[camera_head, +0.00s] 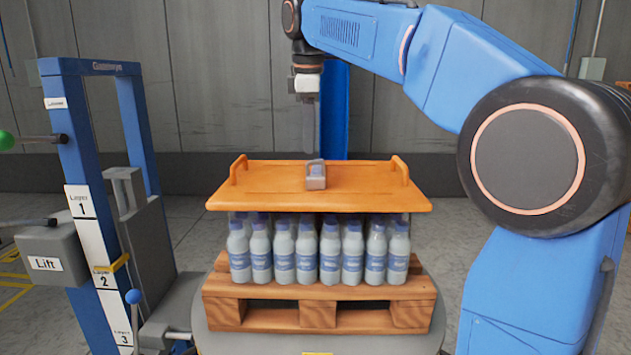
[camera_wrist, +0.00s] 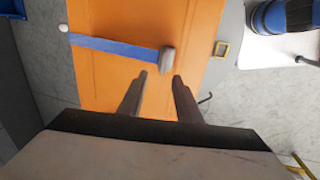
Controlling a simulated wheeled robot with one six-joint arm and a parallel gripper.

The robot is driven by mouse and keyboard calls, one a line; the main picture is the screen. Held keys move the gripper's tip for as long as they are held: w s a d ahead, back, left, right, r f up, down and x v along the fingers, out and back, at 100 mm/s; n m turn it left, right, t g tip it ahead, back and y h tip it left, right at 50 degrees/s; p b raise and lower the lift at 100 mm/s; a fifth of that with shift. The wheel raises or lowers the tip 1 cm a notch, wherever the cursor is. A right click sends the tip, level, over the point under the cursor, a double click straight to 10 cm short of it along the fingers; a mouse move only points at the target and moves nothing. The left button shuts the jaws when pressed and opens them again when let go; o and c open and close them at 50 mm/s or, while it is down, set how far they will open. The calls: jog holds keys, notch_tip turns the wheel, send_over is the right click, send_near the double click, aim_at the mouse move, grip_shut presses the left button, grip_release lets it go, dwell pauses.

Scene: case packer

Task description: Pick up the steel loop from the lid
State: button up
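The orange lid (camera_head: 260,188) lies flat over several bottles on a wooden pallet, with a raised handle at each side. The steel loop (camera_head: 316,178) is a small grey piece at the middle of the lid. My gripper (camera_head: 309,150) points down above the loop, apart from it. In the wrist view my gripper (camera_wrist: 159,74) is open and empty, with a clear gap between its two fingers. The loop (camera_wrist: 167,59) shows just beyond the fingertips over the orange lid (camera_wrist: 120,75). Its opening is hard to make out.
White bottles (camera_head: 307,255) with blue labels stand under the lid on the pallet (camera_head: 318,315). A blue lift frame (camera_head: 70,130) with layer labels and a Lift box (camera_head: 45,262) stands at the left. A blue strip (camera_wrist: 115,46) runs to the loop in the wrist view.

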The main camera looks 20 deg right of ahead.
aim_at(312, 176)
jog(key=f, duration=0.4)
jog(key=shift+d, duration=0.3)
jog(key=shift+w+f, duration=0.2)
jog(key=shift+f, duration=0.4)
jog(key=shift+c, duration=0.5)
grip_shut()
